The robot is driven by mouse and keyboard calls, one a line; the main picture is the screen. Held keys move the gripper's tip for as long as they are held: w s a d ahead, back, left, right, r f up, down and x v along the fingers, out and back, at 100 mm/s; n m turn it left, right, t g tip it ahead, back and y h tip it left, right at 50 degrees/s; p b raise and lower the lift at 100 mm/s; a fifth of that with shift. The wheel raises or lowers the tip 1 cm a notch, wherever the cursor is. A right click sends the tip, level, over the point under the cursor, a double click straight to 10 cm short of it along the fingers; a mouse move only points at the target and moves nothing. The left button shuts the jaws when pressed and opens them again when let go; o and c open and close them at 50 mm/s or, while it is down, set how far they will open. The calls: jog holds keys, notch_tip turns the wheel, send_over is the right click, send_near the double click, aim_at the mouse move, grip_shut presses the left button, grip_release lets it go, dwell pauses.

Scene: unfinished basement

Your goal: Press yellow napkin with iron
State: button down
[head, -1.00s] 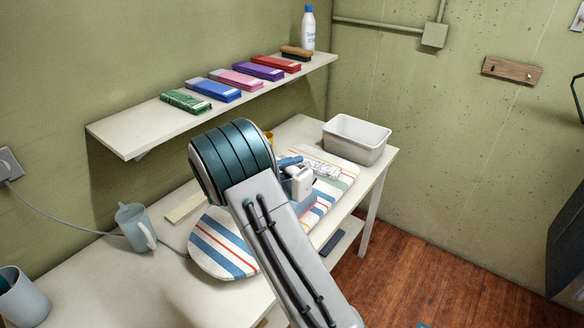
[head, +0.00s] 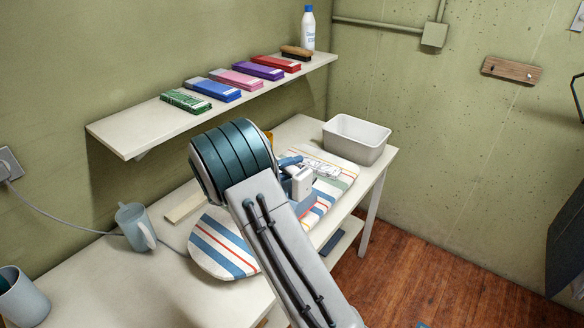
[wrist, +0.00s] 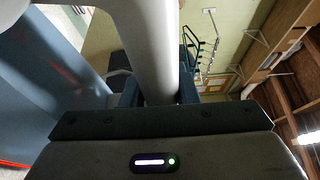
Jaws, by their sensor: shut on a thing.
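My gripper (wrist: 158,90) is shut on a thick pale bar, the handle of the iron (wrist: 153,45), in the wrist view. In the head view my arm covers most of the gripper and the iron, which are over the striped ironing board (head: 215,250). I cannot tell whether the iron touches the board. A small yellow patch (head: 269,136) shows behind my arm at the back of the table; I cannot tell if it is the napkin. No other yellow cloth is visible.
A white bin (head: 352,150) stands at the table's far right corner. A blue-grey pitcher (head: 135,228) and a mug (head: 22,300) stand on the left, with a cord running behind. The wall shelf (head: 140,136) holds several coloured packs and a white bottle (head: 308,30).

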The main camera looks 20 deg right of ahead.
jog(key=shift+s+d+p, duration=0.55)
jog(key=shift+s, duration=0.3)
dwell(0.5)
jog(key=shift+w+a+p, duration=0.5)
jog(key=shift+w+p, duration=0.1)
jog(key=shift+w, duration=0.15)
jog(key=shift+w+a+p, duration=0.45)
jog(key=shift+w+p, duration=0.1)
jog(key=shift+w, duration=0.2)
dwell(0.8)
jog(key=shift+s+d+p, duration=0.45)
jog(key=shift+s+p, duration=0.15)
jog(key=shift+s, duration=0.05)
dwell(0.4)
dwell(0.7)
notch_tip(320, 180, up, 9)
jog(key=p, duration=0.7)
jog(key=shift+p, duration=0.35)
jog(key=shift+r, duration=0.1)
